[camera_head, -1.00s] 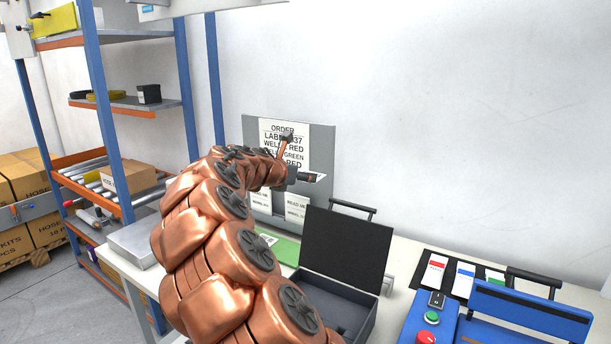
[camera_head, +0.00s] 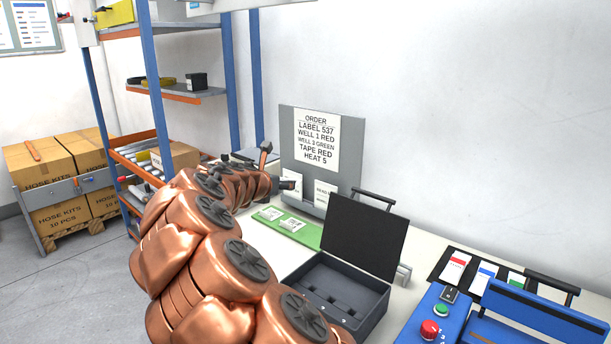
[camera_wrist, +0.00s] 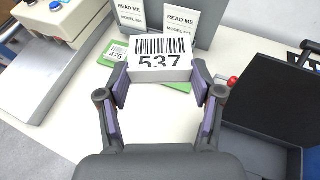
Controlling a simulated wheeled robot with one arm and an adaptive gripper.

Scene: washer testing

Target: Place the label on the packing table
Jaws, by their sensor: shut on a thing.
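The label (camera_wrist: 160,60) is a white piece with a barcode and the number 537, seen in the wrist view. My gripper (camera_wrist: 160,80) is shut on it, with a purple-lined finger at each side. The label is above the white packing table (camera_wrist: 145,125), in front of the board with the READ ME sheets. The order sheet (camera_head: 316,138) reads LABEL 537.
A green strip (camera_head: 300,232) with other labels, one reading 426, lies on the table. An open black case (camera_head: 345,290) stands right of it. A blue box with red and green buttons (camera_head: 430,315) is at the right front. A bare table area lies below the label in the wrist view.

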